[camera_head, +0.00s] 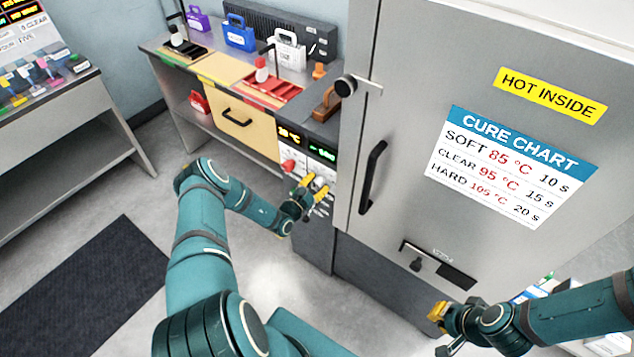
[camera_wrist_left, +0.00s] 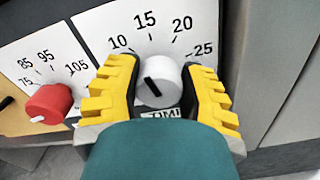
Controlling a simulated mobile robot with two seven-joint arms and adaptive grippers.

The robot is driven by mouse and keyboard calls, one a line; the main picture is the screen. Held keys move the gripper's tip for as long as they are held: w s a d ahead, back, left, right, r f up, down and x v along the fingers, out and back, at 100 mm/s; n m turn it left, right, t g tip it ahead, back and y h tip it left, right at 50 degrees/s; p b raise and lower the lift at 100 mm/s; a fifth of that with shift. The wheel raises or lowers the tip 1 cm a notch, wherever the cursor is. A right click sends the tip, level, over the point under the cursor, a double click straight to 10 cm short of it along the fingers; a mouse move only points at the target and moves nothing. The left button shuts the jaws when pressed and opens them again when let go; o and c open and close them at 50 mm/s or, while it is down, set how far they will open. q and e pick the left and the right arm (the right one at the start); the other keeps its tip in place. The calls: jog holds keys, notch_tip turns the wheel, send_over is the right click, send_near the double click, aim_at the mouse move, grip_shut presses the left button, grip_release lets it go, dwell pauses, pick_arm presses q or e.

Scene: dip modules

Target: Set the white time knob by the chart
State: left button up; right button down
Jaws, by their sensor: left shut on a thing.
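The white time knob (camera_wrist_left: 160,86) sits between the yellow fingers of my left gripper (camera_wrist_left: 158,92), which is shut on it. Its black pointer tilts up and left, nearer the 10 than the 15 on the dial (camera_wrist_left: 148,40), which reads 10 to 25. In the head view my left gripper (camera_head: 311,189) is at the control panel beside the oven door. The cure chart (camera_head: 510,168) lists SOFT 85 °C 10 s, CLEAR 95 °C 15 s, HARD 105 °C 20 s. My right gripper (camera_head: 441,330) appears open and empty, low before the oven.
A red knob (camera_wrist_left: 48,104) with a scale marked 85, 95, 105 is left of the white one. Two small displays (camera_head: 290,135) sit above, too small to read surely. The oven door (camera_head: 400,100) has a black handle (camera_head: 372,177). A bench with coloured cases stands behind.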

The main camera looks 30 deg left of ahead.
pick_arm(q)
jog(key=shift+m, duration=1)
jog(key=o, duration=1.2)
jog(key=s, duration=1.2)
jog(key=shift+a, duration=0.4)
